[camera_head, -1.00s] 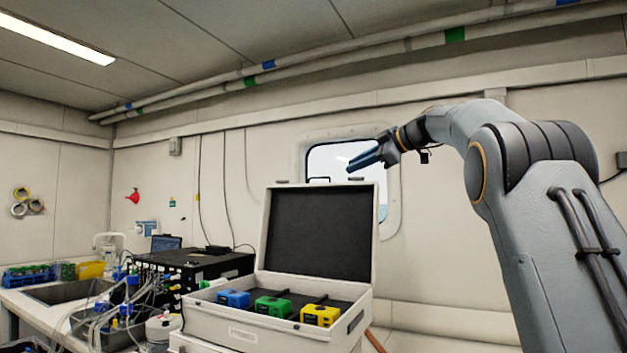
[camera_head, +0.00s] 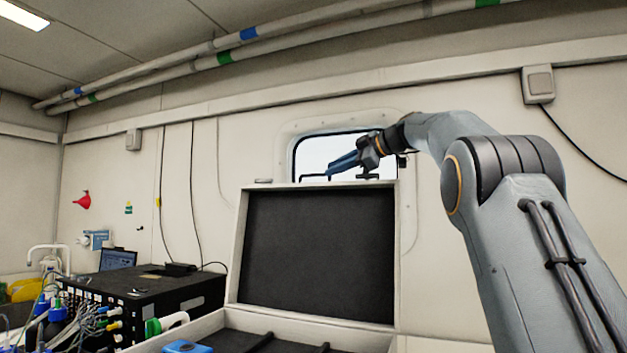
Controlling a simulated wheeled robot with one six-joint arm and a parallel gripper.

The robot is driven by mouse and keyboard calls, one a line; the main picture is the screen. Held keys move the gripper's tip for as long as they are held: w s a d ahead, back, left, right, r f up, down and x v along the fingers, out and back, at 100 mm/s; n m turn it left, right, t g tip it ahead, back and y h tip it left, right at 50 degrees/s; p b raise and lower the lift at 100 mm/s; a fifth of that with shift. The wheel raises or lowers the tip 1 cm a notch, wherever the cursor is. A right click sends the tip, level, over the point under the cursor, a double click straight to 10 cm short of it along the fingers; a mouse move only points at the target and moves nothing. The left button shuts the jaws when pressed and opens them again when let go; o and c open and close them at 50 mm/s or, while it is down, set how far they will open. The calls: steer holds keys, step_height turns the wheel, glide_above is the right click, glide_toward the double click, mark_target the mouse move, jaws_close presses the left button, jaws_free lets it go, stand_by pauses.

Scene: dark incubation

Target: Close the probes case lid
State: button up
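The probes case (camera_head: 204,329) is at the bottom centre of the head view, cut off by the lower edge. Its lid (camera_head: 318,255) stands up open, with the dark lining facing me. A blue probe (camera_head: 188,347) shows in the case's front left. My gripper (camera_head: 331,170) is just above the lid's top edge, near its middle, pointing left and slightly down. Whether it touches the lid or is behind it I cannot tell. I see its fingers from the side, so the gap between them does not show. Nothing shows held in it.
A black instrument box (camera_head: 150,298) with a small screen (camera_head: 118,259) stands left of the case, with tubes and bottles in front. A window (camera_head: 310,155) is in the wall behind the lid. My arm fills the right side.

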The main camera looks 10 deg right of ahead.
mark_target(316, 175)
steer(key=p+x, duration=0.3)
steer(key=x, duration=0.3)
steer(key=shift+w+a+r+p, duration=0.1)
steer(key=shift+a+p, duration=0.05)
steer(key=shift+p, duration=0.2)
steer(key=shift+w+a+f+p, duration=0.3)
steer(key=shift+w+a+p, duration=0.1)
steer(key=shift+w, duration=0.15)
jaws_close()
